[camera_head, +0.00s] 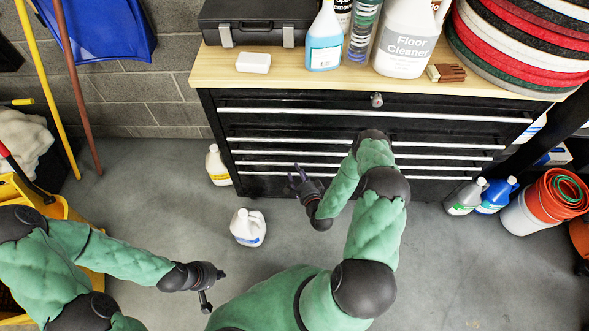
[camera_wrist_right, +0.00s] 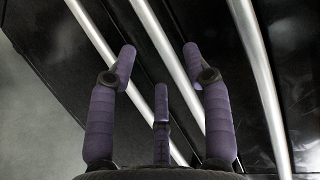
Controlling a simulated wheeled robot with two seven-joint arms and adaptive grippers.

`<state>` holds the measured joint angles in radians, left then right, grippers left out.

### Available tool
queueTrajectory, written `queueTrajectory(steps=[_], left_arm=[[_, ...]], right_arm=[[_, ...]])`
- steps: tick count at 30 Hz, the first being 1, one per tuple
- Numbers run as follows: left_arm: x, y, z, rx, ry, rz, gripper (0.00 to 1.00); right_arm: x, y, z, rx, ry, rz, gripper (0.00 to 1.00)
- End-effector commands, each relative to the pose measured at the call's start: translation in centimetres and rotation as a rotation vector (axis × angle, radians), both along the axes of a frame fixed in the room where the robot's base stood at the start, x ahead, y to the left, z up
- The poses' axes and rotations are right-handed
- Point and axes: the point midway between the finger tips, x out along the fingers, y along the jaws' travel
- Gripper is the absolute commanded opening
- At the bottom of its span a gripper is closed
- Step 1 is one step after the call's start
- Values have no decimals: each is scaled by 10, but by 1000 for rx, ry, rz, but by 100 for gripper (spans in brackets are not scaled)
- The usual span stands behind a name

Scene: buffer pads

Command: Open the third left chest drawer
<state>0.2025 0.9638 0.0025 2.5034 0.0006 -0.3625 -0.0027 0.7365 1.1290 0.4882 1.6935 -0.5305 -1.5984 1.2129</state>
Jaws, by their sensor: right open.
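The black chest (camera_head: 222,103) has a light wooden top and several long silver drawer handles (camera_head: 275,141), one above another. Its drawers look shut. Which handle belongs to the third left drawer is unclear, as my right arm covers part of the front. My right gripper (camera_head: 300,177) is open, close to the lower left handles. In the right wrist view its purple fingers (camera_wrist_right: 159,72) are spread and empty before silver bars (camera_wrist_right: 168,50); contact cannot be told. My left gripper (camera_head: 212,290) is low at left, away from the chest; its fingers are unclear.
A white jug (camera_head: 247,227) stands on the floor below the chest, and a yellow-labelled bottle (camera_head: 216,165) stands at its left side. Bottles (camera_head: 466,197) and an orange bucket (camera_head: 557,195) are at right. A yellow mop bucket (camera_head: 92,280) is at left. Grey floor lies between.

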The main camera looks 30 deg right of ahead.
Motion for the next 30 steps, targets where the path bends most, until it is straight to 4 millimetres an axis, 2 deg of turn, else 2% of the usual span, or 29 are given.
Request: queueTrajectory(steps=[3, 9, 19, 20, 24, 25, 30], left_arm=[[0, 0, -8, 0, 0, 0, 0], [0, 0, -12, 0, 0, 0, 0], [0, 0, -12, 0, 0, 0, 0], [0, 0, -12, 0, 0, 0, 0], [0, 0, -12, 0, 0, 0, 0], [0, 0, -12, 0, 0, 0, 0], [0, 0, -12, 0, 0, 0, 0]], right_arm=[[17, -2, -5, 0, -1, 2, 50], [33, -5, -6, -1, 0, 0, 50], [36, -5, -6, 0, 1, -1, 50], [36, -5, -6, 0, 1, -1, 44], [36, -5, -6, 0, 1, -1, 5], [36, -5, -6, 0, 1, -1, 0], [35, -5, -6, 0, 1, -1, 0]])
